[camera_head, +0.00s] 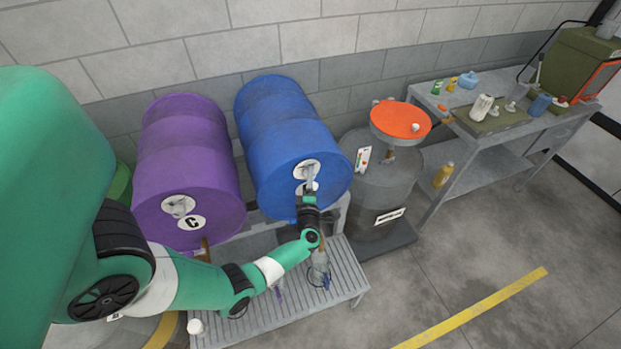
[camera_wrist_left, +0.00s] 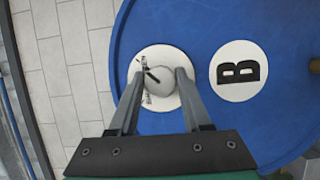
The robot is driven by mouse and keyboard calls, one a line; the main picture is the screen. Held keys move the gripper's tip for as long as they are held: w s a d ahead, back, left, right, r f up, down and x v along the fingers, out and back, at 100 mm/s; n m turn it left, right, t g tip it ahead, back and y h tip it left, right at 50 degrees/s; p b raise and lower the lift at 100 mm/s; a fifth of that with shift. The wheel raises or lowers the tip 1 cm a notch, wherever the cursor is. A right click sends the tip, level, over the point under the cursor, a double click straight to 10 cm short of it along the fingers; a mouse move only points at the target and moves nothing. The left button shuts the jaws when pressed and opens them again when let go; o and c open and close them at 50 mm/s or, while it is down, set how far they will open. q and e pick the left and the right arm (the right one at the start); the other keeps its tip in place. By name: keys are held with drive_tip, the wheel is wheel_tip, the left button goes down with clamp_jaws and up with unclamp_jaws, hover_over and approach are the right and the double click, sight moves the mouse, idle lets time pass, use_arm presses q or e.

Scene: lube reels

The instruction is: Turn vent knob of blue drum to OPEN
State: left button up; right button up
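The blue drum (camera_head: 285,125) lies on its side on the rack, its round end facing me. Its pale grey vent knob (camera_wrist_left: 160,81) sits on a white round plate (camera_wrist_left: 152,53) beside a "B" label (camera_wrist_left: 240,70). A short dark pointer mark shows at the knob's upper left; the small print on the plate is unreadable. My left gripper (camera_head: 310,182) is at the drum's end. In the left wrist view its two fingers (camera_wrist_left: 159,75) straddle the knob, one on each side, open with narrow gaps visible. My right gripper is not in view.
A purple drum (camera_head: 185,150) marked "C" lies left of the blue one. A slatted grey platform (camera_head: 340,283) is below. A grey drum (camera_head: 385,185) with an orange funnel (camera_head: 400,118) stands at right, beside a metal workbench (camera_head: 490,135). The floor at right is clear.

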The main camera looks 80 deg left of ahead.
use_arm(q)
drive_tip(key=o, duration=0.4)
drive_tip(key=s+d+p, duration=0.1)
drive_tip(key=s+d, duration=0.1)
drive_tip(key=d, duration=0.9)
drive_tip(key=shift+d, duration=0.2)
drive_tip(key=shift+s, duration=0.1)
